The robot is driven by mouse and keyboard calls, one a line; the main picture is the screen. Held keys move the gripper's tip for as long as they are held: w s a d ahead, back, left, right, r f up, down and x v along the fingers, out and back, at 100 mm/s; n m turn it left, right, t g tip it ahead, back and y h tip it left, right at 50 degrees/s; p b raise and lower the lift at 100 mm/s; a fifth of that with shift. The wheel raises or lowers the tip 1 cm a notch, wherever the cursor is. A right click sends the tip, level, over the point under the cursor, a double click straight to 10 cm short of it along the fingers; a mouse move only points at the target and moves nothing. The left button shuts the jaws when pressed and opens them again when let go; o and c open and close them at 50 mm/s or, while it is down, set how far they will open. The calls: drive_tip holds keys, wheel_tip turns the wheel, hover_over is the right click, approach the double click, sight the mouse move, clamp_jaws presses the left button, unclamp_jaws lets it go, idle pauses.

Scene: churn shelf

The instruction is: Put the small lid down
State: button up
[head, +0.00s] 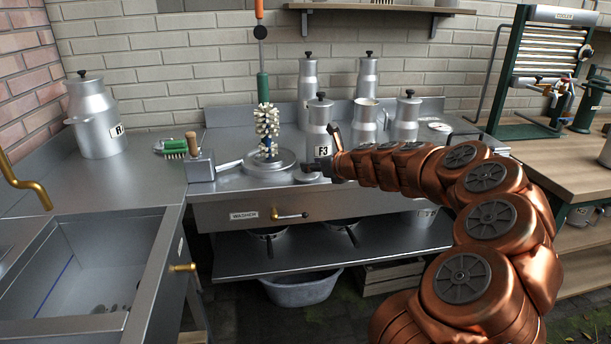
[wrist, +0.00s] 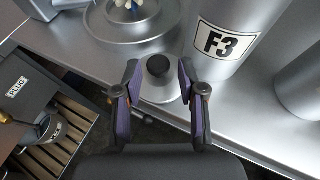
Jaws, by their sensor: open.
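The small lid (wrist: 172,110) is a grey metal disc with a black knob (wrist: 158,66). It sits on the steel counter close to the front edge, beside the churn marked F3 (wrist: 228,40). In the head view the lid (head: 307,176) shows only in part, left of my gripper (head: 322,164). My gripper (wrist: 159,72) is open in the wrist view, with one purple-padded finger on each side of the knob. The fingers look apart from the knob. The F3 churn (head: 320,125) has its own black-knobbed lid on.
The washer base with its upright brush (head: 267,125) stands left of the lid. An open-topped churn (head: 365,118) and several lidded churns stand behind.

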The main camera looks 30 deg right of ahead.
drive_tip(key=shift+x, duration=2)
drive_tip(key=shift+a, duration=0.1)
clamp_jaws()
